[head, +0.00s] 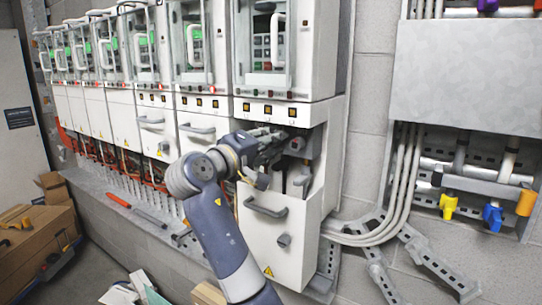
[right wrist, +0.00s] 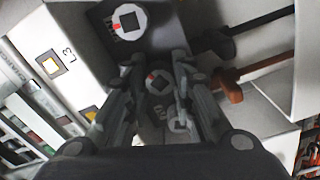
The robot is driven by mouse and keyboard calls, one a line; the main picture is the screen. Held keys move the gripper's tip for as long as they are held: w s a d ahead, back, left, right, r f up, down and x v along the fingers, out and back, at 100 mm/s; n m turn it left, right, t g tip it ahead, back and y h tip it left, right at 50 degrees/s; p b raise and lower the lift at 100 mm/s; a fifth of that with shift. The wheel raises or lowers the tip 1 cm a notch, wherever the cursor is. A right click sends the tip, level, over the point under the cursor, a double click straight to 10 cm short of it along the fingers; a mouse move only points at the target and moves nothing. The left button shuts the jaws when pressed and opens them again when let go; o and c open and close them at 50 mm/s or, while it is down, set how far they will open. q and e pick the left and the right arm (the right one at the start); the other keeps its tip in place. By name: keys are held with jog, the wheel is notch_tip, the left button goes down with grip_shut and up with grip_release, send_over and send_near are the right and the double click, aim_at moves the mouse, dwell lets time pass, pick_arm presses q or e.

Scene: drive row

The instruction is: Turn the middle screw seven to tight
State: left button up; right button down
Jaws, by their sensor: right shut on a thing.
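In the right wrist view three round grey screw heads with dark square centres sit in a slanting row. The middle screw (right wrist: 158,82), with a red mark at its edge, lies between the fingers of my right gripper (right wrist: 156,72). The upper screw (right wrist: 131,19), also red-marked, stands clear on a dark block, and the lower screw (right wrist: 178,123) is partly hidden. In the head view my right gripper (head: 283,143) reaches into the open top of the nearest cabinet's lower compartment (head: 282,235). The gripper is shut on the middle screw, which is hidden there. My left gripper is out of view.
In the right wrist view a black lever (right wrist: 255,27) and a brown lever (right wrist: 262,69) jut beside the screws. A white panel marked L3 (right wrist: 52,62) stands left. In the head view a row of cabinets (head: 122,120) runs left; pipes (head: 405,190) lie right.

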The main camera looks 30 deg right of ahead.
jog(key=m+b, duration=0.2)
jog(key=f+m+b, duration=0.1)
jog(key=m+b, duration=0.1)
jog(key=shift+m, duration=0.3)
jog(key=m+b, duration=0.2)
jog(key=m, duration=0.1)
jog(key=shift+r, duration=0.1)
jog(key=shift+m+b, duration=0.55)
jog(key=shift+m, duration=0.25)
jog(key=shift+r, duration=0.1)
jog(key=c, duration=1.6)
grip_release()
jog(key=shift+a+r, duration=0.1)
jog(key=shift+r, duration=0.05)
